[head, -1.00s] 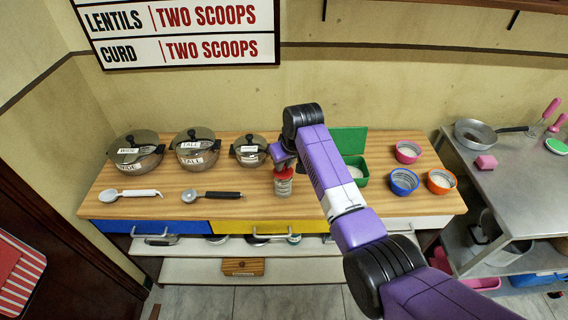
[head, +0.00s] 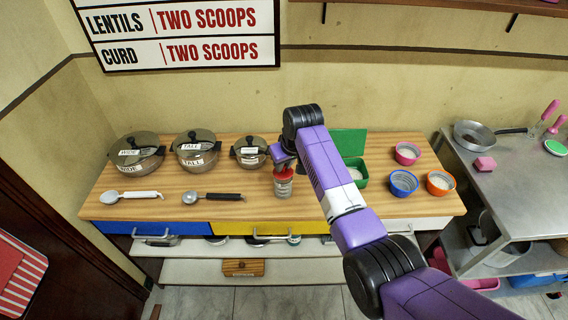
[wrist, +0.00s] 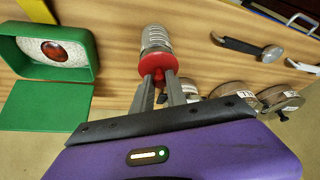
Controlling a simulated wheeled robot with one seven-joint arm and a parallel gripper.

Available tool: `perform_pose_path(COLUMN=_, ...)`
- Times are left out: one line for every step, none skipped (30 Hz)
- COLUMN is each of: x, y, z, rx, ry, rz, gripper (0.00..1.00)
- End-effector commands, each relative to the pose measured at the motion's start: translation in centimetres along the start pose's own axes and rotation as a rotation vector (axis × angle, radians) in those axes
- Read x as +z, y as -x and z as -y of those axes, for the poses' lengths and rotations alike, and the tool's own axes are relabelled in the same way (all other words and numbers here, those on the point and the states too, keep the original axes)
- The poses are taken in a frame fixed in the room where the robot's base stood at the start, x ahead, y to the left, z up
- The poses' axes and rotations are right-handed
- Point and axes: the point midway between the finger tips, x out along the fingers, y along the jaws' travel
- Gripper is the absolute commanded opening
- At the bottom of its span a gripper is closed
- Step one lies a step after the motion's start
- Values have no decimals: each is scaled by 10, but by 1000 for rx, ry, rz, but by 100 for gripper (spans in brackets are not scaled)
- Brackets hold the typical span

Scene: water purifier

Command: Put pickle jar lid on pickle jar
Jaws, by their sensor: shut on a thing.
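The pickle jar (head: 283,190) is a small clear, ribbed jar standing near the front middle of the wooden counter. The red pickle jar lid (head: 285,174) is at the jar's top. In the wrist view my gripper (wrist: 161,80) is shut on the knob of the red lid (wrist: 150,66), and the jar (wrist: 155,38) lies directly beyond it. The lid lines up with the jar mouth; I cannot tell whether it is fully seated or slightly above. In the head view my fingertips are partly hidden by my arm.
Three lidded pots (head: 196,150) stand at the back left, with two scoops (head: 212,197) in front. An open green box (head: 355,172) is close to the jar's right, partly behind my arm. Several small bowls (head: 404,182) stand farther right. The counter around the jar's front is clear.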

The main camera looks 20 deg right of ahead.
Motion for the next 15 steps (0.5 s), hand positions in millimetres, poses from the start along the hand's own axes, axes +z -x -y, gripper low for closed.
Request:
perform_pose_path(x=0, y=0, z=0, rx=0, ry=0, rz=0, gripper=0)
perform_pose_path(x=0, y=0, z=0, rx=0, ry=0, rz=0, gripper=0)
perform_pose_path(x=0, y=0, z=0, rx=0, ry=0, rz=0, gripper=0)
perform_pose_path(x=0, y=0, z=0, rx=0, ry=0, rz=0, gripper=0)
perform_pose_path(x=0, y=0, z=0, rx=0, ry=0, rz=0, gripper=0)
perform_pose_path(x=0, y=0, z=0, rx=0, ry=0, rz=0, gripper=0)
perform_pose_path(x=0, y=0, z=0, rx=0, ry=0, rz=0, gripper=0)
perform_pose_path(x=0, y=0, z=0, rx=0, ry=0, rz=1, gripper=0)
perform_pose_path(x=0, y=0, z=0, rx=0, ry=0, rz=1, gripper=0)
perform_pose_path(x=0, y=-1, z=0, rx=0, ry=0, rz=1, gripper=0)
perform_pose_path(x=0, y=-1, z=0, rx=0, ry=0, rz=1, gripper=21)
perform_pose_path(x=0, y=0, z=0, rx=0, ry=0, rz=1, gripper=27)
perform_pose_path(x=0, y=0, z=0, rx=0, ry=0, rz=1, gripper=27)
perform_pose_path(x=0, y=0, z=0, rx=0, ry=0, rz=1, gripper=27)
perform_pose_path(x=0, y=0, z=0, rx=0, ry=0, rz=1, gripper=27)
